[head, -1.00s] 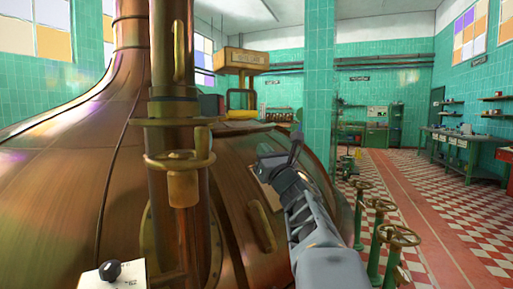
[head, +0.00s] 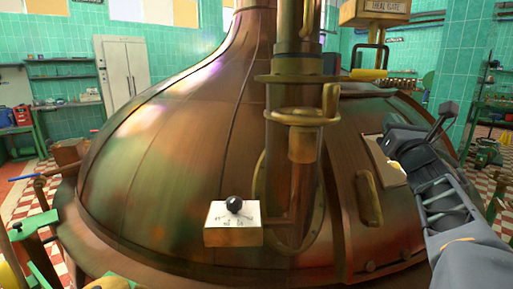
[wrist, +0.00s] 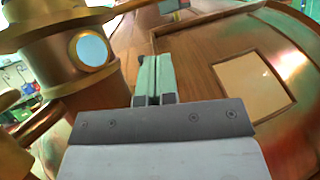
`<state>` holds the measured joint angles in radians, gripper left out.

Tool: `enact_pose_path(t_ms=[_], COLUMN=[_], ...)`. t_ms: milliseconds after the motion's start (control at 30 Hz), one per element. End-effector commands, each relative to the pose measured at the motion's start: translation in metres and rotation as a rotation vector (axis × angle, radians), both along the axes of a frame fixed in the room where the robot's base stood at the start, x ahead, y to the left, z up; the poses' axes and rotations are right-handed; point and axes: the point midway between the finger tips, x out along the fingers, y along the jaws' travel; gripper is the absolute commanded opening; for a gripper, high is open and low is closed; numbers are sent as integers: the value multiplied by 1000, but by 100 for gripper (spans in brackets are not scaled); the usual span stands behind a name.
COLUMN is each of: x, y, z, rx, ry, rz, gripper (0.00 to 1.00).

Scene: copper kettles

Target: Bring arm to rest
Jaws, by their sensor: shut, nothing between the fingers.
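My gripper (wrist: 158,78) is shut and empty in the wrist view, its two fingers side by side. In the head view my arm comes in from the lower right, and its dark hand is in front of the right side of the big copper kettle (head: 170,150). The hand covers part of a pale plate on the kettle, which also shows in the wrist view (wrist: 252,85). I cannot tell whether the hand touches the kettle.
A brass pipe with a handwheel (head: 302,117) stands in front of the kettle. A pale cabinet (head: 124,75) stands at the back left. Green equipment (head: 38,222) is at the lower left.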

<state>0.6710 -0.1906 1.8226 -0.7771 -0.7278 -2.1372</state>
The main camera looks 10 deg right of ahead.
Motion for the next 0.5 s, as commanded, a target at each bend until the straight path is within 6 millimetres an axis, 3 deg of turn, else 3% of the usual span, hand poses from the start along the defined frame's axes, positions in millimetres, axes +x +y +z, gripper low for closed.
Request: enact_pose_path(t_ms=[67,200,367,500], x=[4,11,-2,-38], y=[7,26,71,120], z=[12,6,-34,-75], rx=[180,749,1535,2109], ry=[23,94,178,196], rz=[26,63,-10,-243], gripper=[0,0,0,0])
